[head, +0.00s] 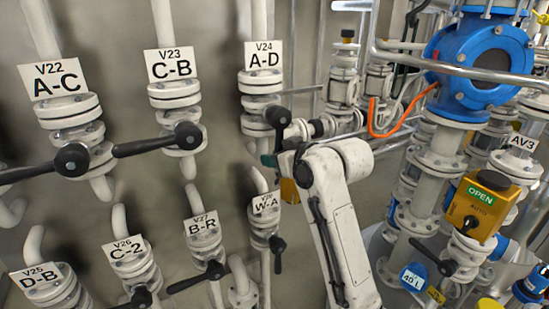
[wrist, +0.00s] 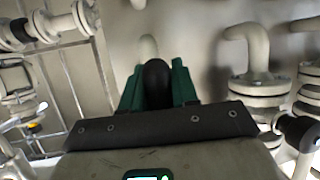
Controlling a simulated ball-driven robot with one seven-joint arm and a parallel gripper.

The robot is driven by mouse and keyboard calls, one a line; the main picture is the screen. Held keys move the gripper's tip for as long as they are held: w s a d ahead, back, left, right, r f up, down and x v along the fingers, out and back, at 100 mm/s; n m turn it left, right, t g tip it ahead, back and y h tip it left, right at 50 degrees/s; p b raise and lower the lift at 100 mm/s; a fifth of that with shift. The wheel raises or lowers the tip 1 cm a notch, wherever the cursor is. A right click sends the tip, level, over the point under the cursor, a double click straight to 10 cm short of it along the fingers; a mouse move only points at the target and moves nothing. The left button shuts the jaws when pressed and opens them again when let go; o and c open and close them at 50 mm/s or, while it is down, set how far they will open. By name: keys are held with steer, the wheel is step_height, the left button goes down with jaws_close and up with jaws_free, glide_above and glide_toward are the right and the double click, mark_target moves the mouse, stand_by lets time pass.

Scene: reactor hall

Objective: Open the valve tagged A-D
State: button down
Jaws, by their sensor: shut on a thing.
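The tag A-D (head: 263,55), marked V24, hangs on a white flanged valve (head: 261,102) on the wall, in the upper middle of the head view. Its black lever (head: 279,118) has a round hub at the front and points down toward my gripper. My gripper (head: 270,160) is at the lower part of this lever, partly hidden by my own white arm. In the wrist view, the green fingers of my gripper (wrist: 157,88) are shut on the black lever (wrist: 157,80), one on each side. The lever's far end is hidden between them.
To the left, valves A-C (head: 58,83) and C-B (head: 172,65) have black levers pointing left. Below are valves W-A (head: 265,203), B-R (head: 202,226), C-2 (head: 128,247) and D-B (head: 41,279). Pipes and a yellow actuator (head: 478,205) crowd the right.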

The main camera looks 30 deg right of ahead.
steer(key=shift+d+f, duration=0.15)
steer(key=c, duration=1.1)
jaws_free()
steer(key=shift+o, duration=0.7)
steer(key=b+v, duration=0.1)
steer(key=v, duration=1)
steer(key=shift+b, duration=0.35)
steer(key=shift+w, duration=0.1)
